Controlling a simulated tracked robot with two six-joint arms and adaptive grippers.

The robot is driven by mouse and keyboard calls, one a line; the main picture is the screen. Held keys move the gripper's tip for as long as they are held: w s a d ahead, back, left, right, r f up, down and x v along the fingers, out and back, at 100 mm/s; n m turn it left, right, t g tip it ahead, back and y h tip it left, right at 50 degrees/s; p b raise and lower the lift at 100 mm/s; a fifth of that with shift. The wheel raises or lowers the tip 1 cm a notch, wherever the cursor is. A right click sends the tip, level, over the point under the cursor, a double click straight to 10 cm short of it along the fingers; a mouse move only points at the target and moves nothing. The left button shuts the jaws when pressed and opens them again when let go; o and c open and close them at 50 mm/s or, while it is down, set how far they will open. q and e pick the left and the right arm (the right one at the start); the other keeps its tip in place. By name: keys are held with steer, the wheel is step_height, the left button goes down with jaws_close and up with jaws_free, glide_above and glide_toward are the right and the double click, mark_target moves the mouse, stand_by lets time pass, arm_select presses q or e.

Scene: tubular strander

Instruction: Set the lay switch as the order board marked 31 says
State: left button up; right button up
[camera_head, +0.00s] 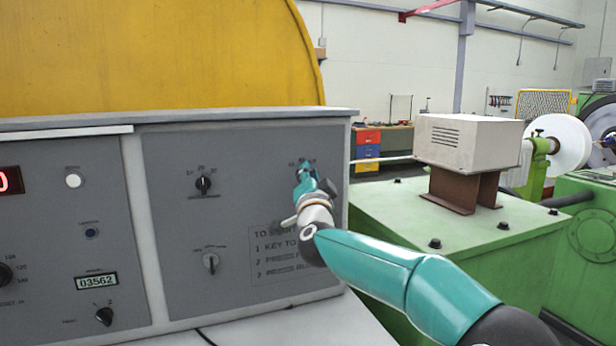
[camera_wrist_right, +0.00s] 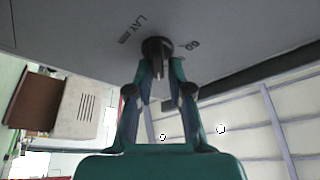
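The lay switch is a dark round knob with a narrow grip bar (camera_wrist_right: 157,56) on the grey panel. The wrist view shows the printed word LAY beside it and a scale number on its other side. My right gripper (camera_wrist_right: 160,72) is at the knob, with one teal finger on each side of it. The fingers are partly closed, and a gap seems to show between them and the bar. In the head view my right gripper (camera_head: 306,172) covers most of this switch. My left gripper and the order board marked 31 are not in view.
The panel (camera_head: 225,235) also carries another dark selector (camera_head: 203,185), a key switch (camera_head: 210,262) and printed start-up text. A counter (camera_head: 96,282) sits further left. A green machine housing (camera_head: 430,215) with a beige box (camera_head: 467,140) stands right of the panel.

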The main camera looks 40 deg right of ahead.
steer(key=shift+o, duration=0.5)
steer(key=shift+w+d+f, duration=0.1)
steer(key=shift+w+f, duration=0.05)
steer(key=v, duration=1.2)
